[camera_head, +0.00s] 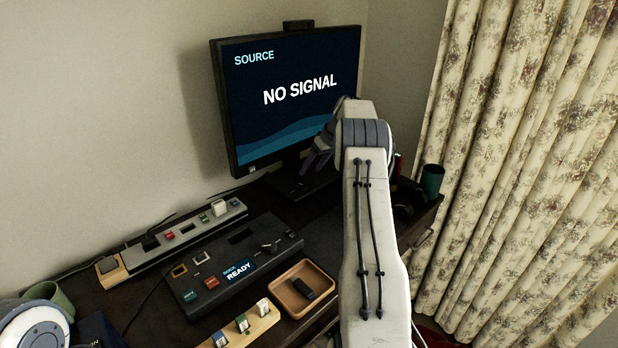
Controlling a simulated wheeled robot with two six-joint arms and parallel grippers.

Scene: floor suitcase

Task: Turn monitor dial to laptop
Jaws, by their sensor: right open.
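The monitor (262,125) stands at the back of the desk, and its screen reads "SOURCE" and "NO SIGNAL". My right gripper (317,158) is in front of the screen's lower right corner. It is open, though my wrist partly covers it. I cannot tell whether it touches the monitor. I cannot make out the monitor dial; my right arm covers the area right of the screen. No laptop can be made out. My left gripper is out of view.
A black console (225,262) with a "READY" display lies in front of the monitor. Behind it is a power strip (165,240). A wooden tray (302,288) holds a small black item. A dark green cup (432,181) stands near the desk's right end, by the curtain (530,160).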

